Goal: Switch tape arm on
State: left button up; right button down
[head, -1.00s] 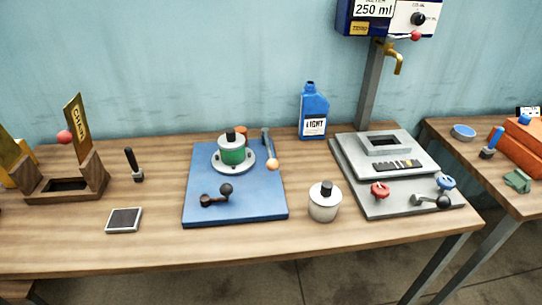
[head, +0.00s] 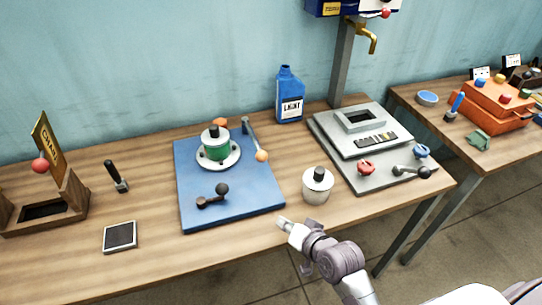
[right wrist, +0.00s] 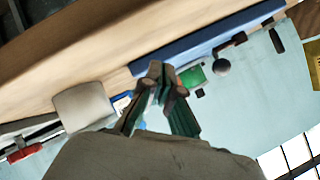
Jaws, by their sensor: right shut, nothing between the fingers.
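A blue board (head: 240,200) lies on the wooden table. It bears a green reel (head: 215,151) with a black top on a pale disc. Beside the reel is a grey arm with an orange ball end (head: 261,156), probably the tape arm. A dark crank with a ball knob (head: 212,196) sits near the board's front. My right gripper (head: 287,226) is shut and empty at the table's front edge, just in front of the board's right corner and apart from it. In the right wrist view its fingers (right wrist: 166,86) point toward the blue board (right wrist: 200,42).
A white canister (head: 317,185) stands right of the board, close to my right gripper. A blue bottle (head: 289,97) stands behind. A grey device (head: 350,150) with red and blue knobs is at right. A small screen device (head: 120,237) lies at left, with clear table around it.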

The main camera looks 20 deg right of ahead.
jog(key=w+d+r+m+t, duration=0.1)
jog(key=w+m+t, duration=0.1)
jog(key=w+m, duration=0.1)
jog(key=w+d+r+m+t+h, duration=0.1)
jog(key=w+r+m+t, duration=0.1)
jog(key=w, duration=0.1)
jog(key=w+d+r+m+t+h, duration=0.1)
jog(key=w+m+t, duration=0.1)
jog(key=w+m, duration=0.1)
jog(key=shift+w+d+r+m, duration=0.15)
jog(key=shift+w+d+m, duration=0.15)
jog(key=shift+w+d, duration=0.1)
jog(key=shift+d+r, duration=0.2)
jog(key=w, duration=0.6)
jog(key=w+p, duration=0.1)
jog(key=w, duration=0.3)
jog(key=shift+a+f, duration=0.25)
jog(key=shift+a, duration=0.15)
jog(key=shift+a, duration=0.15)
